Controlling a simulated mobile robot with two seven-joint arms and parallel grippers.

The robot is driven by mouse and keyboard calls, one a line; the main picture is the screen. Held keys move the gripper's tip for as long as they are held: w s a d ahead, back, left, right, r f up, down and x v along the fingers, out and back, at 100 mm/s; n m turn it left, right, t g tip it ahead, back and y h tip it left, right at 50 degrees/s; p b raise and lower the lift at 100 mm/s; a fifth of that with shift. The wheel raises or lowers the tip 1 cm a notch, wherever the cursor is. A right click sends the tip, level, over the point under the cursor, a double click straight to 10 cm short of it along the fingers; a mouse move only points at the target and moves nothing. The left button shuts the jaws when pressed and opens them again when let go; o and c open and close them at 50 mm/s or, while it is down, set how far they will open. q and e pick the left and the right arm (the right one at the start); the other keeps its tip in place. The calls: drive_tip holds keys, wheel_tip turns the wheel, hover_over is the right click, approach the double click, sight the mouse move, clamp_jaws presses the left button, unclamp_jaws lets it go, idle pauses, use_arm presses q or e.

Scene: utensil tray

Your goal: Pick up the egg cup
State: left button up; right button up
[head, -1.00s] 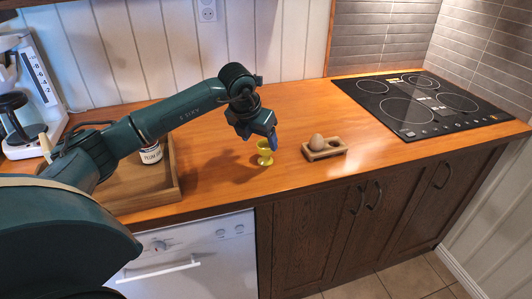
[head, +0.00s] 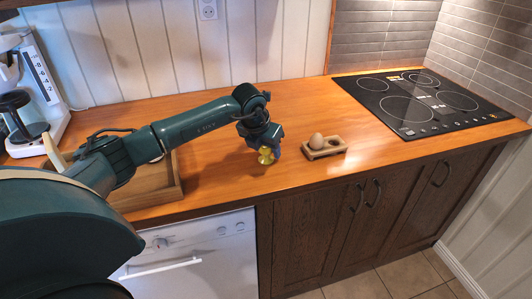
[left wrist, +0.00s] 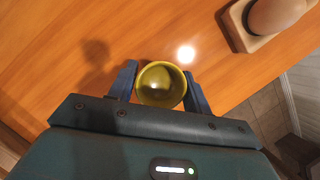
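The yellow-green egg cup (head: 266,157) stands upright on the wooden counter, partly hidden by my left gripper (head: 268,152). In the left wrist view the round mouth of the egg cup (left wrist: 161,85) lies between the two blue fingers of my left gripper (left wrist: 161,80). One finger is on each side of the cup, close to its rim. The fingers are spread apart, and I see no clear grip on the cup. My right gripper is not in view.
A wooden holder (head: 335,149) with a brown egg (head: 316,141) stands just right of the cup. A wooden tray (head: 150,192) is to the left, partly behind my arm. A black cooktop (head: 405,112) is at the right. The counter behind the cup is clear.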

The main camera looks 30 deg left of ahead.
use_arm(q)
drive_tip(key=c, duration=0.6)
drive_tip(key=shift+r, duration=0.15)
